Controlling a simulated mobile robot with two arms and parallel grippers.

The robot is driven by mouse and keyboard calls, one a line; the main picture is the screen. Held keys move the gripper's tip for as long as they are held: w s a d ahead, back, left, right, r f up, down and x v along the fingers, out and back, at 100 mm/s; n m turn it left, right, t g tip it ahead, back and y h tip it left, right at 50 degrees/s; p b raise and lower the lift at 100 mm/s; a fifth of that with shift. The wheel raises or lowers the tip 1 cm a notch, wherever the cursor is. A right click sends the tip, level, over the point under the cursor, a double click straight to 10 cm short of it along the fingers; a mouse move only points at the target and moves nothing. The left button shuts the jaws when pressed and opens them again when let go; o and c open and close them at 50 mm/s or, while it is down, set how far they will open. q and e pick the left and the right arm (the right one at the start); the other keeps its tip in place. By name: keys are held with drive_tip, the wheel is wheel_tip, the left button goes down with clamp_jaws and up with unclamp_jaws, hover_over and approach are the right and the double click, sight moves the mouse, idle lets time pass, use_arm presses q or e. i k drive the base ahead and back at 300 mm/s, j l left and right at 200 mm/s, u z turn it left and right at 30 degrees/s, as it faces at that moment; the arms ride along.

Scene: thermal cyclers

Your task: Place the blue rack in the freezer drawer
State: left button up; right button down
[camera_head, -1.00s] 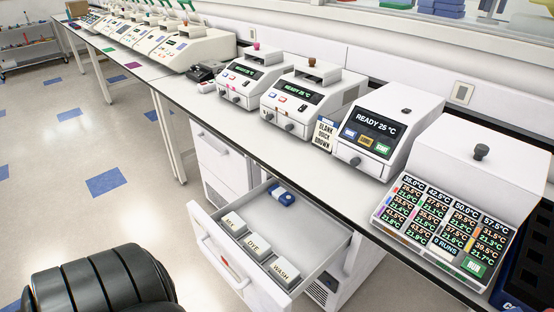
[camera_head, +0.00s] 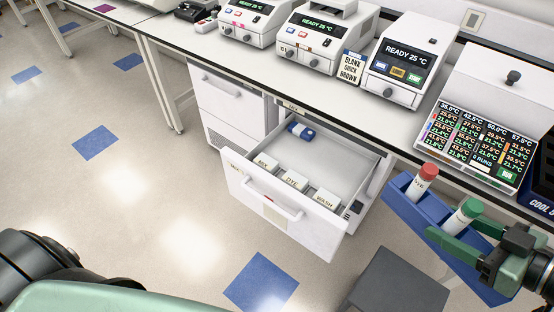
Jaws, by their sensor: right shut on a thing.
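The blue rack (camera_head: 408,211) is at the right, held tilted in the air in front of the bench. It carries a red-capped tube (camera_head: 424,183) and a green-capped tube (camera_head: 463,216). My right gripper (camera_head: 448,237), with green fingers, is shut on the rack near its green-capped tube. The freezer drawer (camera_head: 345,168) is pulled open under the bench, to the left of the rack. It holds white boxes marked MIX, DYE and WASH (camera_head: 323,199) along its front and a small blue item (camera_head: 301,131) at the back. My left gripper is not in view.
Thermal cyclers (camera_head: 410,58) stand along the bench (camera_head: 272,68) above the drawer. A dark blue tray marked COOL (camera_head: 541,190) is at the right end. A grey box-like thing (camera_head: 400,283) is at the bottom. The drawer's middle and right are clear.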

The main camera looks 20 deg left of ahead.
sight(313, 165)
drive_tip(key=i+j+u, duration=0.25)
drive_tip(key=i, duration=0.2)
drive_tip(key=i+j+u, duration=0.25)
drive_tip(key=i, duration=0.2)
drive_tip(key=i+l+u, duration=0.1)
drive_tip(key=i, duration=0.1)
